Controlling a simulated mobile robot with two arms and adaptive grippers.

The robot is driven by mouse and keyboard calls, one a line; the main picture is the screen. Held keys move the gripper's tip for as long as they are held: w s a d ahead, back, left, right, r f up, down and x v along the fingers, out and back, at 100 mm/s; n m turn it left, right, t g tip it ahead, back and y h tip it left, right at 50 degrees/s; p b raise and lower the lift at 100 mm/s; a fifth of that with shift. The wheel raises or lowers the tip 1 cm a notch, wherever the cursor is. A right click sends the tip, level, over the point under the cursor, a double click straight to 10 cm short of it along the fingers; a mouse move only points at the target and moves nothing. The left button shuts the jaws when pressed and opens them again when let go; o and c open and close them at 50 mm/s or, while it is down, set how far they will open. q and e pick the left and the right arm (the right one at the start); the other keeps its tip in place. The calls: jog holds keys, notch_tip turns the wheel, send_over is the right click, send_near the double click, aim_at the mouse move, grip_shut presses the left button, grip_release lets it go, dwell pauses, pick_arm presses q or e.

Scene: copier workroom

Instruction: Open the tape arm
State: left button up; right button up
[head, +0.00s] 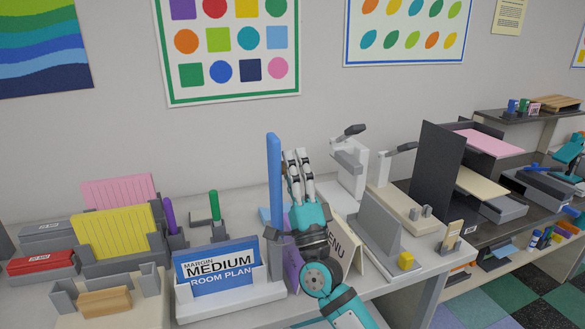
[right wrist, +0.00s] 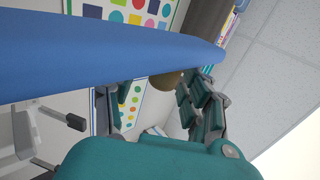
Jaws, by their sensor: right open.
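A tall blue bar (head: 275,170) stands upright on the counter, with a smaller light blue part at its foot. My right gripper (head: 298,160) is open and empty, pointing up just right of the bar's upper half. In the right wrist view the blue bar (right wrist: 110,48) crosses close in front of the camera, above the teal gripper body and partly hiding the fingers. I cannot tell whether they touch it. My left gripper is not in view.
White devices with dark handles (head: 346,170) stand at right. File holders (head: 118,232) crowd the left.

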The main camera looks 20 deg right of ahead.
jog(key=v, duration=1.2)
